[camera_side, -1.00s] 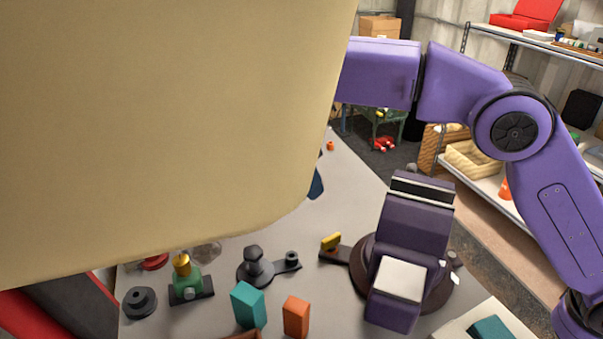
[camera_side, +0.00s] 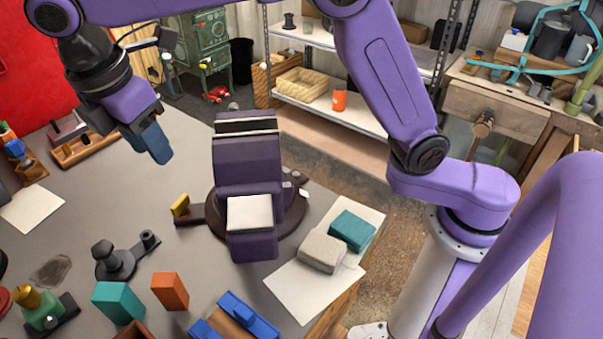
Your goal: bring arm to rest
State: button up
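My purple arm reaches from its pedestal at the right, up over the top edge and down to the left. My gripper (camera_side: 152,146) points down above the grey table (camera_side: 130,200), at the upper left of the side view. Its blue end shows as one block, so I cannot tell whether the fingers are open or closed. It hangs left of the dark purple vise-like device (camera_side: 248,160) and appears apart from it. Nothing clearly held shows.
Teal (camera_side: 118,302) and orange (camera_side: 170,291) blocks, a dark knobbed fixture (camera_side: 115,262) and a blue-jawed clamp (camera_side: 235,318) stand at the front. A white sheet (camera_side: 300,285) bears grey and teal blocks at right. The table's middle left is clear.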

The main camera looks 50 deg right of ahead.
jog(key=s+d+f+m+g+y, duration=0.15)
jog(key=s+d+m+y, duration=0.45)
jog(key=s+d, duration=0.9)
jog(key=s+d+f+h, duration=0.3)
jog(key=s+d+f, duration=0.5)
jog(key=d, duration=0.5)
jog(key=shift+s+f+m+t, duration=0.35)
jog(key=shift+s+m+t, duration=0.1)
jog(key=shift+s, duration=0.3)
